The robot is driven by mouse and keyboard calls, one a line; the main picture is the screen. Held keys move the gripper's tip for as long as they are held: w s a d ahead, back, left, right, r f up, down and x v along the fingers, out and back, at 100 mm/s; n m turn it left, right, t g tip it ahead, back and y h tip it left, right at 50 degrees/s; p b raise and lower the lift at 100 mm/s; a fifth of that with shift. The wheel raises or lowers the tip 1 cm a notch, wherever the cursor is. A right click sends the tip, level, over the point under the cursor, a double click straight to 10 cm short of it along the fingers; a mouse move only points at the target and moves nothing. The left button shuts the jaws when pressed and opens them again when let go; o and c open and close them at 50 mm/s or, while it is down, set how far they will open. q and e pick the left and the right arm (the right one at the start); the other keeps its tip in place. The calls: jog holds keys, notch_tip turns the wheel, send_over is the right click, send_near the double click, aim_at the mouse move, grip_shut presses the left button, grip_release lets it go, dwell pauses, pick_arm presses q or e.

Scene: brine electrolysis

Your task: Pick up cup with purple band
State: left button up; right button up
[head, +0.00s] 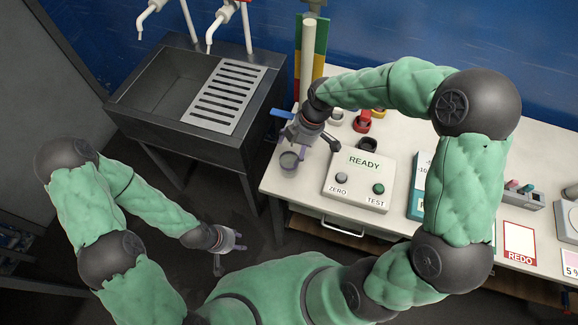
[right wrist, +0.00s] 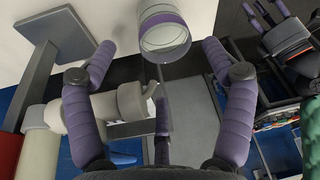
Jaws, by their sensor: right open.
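The cup with the purple band (head: 289,160) stands near the left front edge of the white table, below my right gripper (head: 311,145) in the head view. In the right wrist view the cup (right wrist: 165,38) is pale and see-through with a purple band, at the top middle. It lies between the lines of the two purple fingers, which are spread apart and do not touch it. My right gripper (right wrist: 160,48) is open and empty. My left gripper (head: 229,249) is low, left of the table, with its fingers apart and nothing seen between them.
A control box (head: 358,181) reading READY stands right of the cup. Red and dark knob-like items (head: 363,121) and a pale column (head: 308,50) are behind. A dark sink (head: 165,90) with a slotted drainboard (head: 222,95) stands to the left. My right arm covers part of the table.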

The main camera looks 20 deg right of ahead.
aim_at(290, 157)
jog(key=b+x, duration=0.1)
jog(key=x, duration=0.4)
jog(key=shift+s+a, duration=0.15)
jog(key=shift+s, duration=0.05)
grip_shut()
jog(key=shift+r, duration=0.1)
